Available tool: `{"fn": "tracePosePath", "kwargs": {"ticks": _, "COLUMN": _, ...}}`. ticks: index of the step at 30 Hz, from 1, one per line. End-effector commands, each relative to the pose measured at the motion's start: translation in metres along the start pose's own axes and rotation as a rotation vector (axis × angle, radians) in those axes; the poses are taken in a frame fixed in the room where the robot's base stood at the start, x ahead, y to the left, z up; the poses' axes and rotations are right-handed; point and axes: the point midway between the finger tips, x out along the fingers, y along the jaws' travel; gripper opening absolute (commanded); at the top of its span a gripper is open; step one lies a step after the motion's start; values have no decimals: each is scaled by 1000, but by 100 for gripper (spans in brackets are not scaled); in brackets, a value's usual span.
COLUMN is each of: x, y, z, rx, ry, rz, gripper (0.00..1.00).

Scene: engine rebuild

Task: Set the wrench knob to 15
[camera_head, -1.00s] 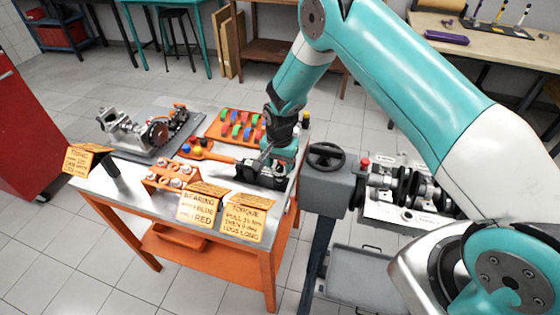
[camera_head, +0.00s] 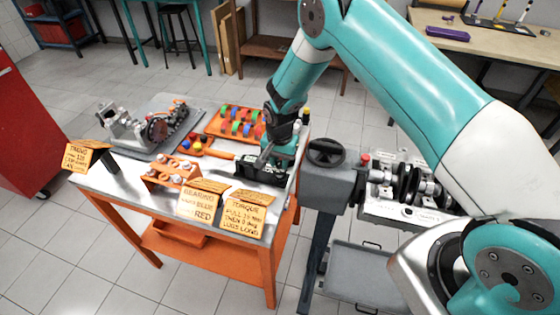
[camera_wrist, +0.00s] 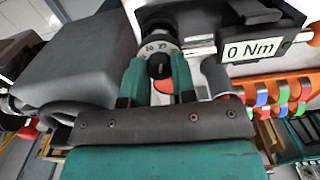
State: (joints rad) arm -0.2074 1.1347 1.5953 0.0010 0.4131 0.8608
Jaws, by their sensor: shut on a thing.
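The torque wrench's black body (camera_head: 258,170) lies at the right end of the orange-framed workbench in the head view. Its display (camera_wrist: 252,49) reads "0 Nm" in the wrist view. The wrench knob (camera_wrist: 158,42) is a dark round dial with pale numbers; a "20" seems readable, but the set value is unclear. My gripper (camera_wrist: 159,72) has its two teal fingers on either side of the knob and is shut on it. An orange part (camera_wrist: 163,86) shows between the fingers. In the head view my gripper (camera_head: 276,158) is over the wrench and hides the knob.
A grey vise-like block with a black handwheel (camera_head: 326,153) stands right of the bench. An engine block (camera_head: 405,190) is farther right. An orange tray of coloured bearing shells (camera_head: 236,122) lies behind the wrench. Yellow note cards (camera_head: 244,214) stand along the front edge.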

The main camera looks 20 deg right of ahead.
Motion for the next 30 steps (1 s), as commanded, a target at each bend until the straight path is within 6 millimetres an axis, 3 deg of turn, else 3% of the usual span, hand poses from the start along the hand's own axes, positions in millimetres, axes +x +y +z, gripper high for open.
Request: {"fn": "tracePosePath", "kwargs": {"ticks": 30, "x": 2, "y": 0, "z": 0, "rx": -891, "ry": 1, "rz": 0, "gripper": 1}}
